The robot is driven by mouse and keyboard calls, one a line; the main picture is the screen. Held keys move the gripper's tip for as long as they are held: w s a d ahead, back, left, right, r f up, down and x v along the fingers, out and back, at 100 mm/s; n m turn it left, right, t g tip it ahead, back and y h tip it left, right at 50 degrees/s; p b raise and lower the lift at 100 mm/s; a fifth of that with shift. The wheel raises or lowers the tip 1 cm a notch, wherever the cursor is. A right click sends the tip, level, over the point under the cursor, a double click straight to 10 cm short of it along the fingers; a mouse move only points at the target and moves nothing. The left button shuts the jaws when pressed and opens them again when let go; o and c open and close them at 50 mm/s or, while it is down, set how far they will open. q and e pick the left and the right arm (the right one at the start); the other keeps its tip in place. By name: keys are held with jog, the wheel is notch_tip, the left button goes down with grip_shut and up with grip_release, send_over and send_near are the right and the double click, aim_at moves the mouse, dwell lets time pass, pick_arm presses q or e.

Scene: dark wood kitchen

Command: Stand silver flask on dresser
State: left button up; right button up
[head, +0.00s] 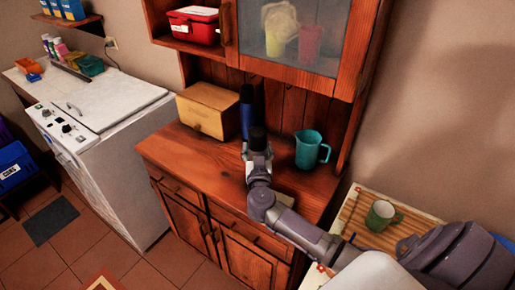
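The wooden dresser (185,151) stands in the middle of the head view, with a counter top, drawers and doors below and a cabinet above. My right arm comes in from the lower right and reaches over the counter. My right gripper (247,143) is at the back middle of the counter, seen from behind. A dark blue, upright, slim thing (246,97) shows just beyond it; I cannot tell whether the gripper holds it or whether it is the flask. No clearly silver flask shows. The fingers are mostly hidden. My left gripper is out of view.
A wooden bread box (207,110) stands left of my gripper and a teal jug (309,149) right of it. A green mug (381,215) stands on a side table at right. The counter's front left is clear. A white appliance (95,112) stands at left.

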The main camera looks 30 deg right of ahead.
jog(key=shift+o, duration=1.3)
jog(key=b+v, duration=0.1)
jog(key=v, duration=1.1)
jog(key=shift+r, duration=0.1)
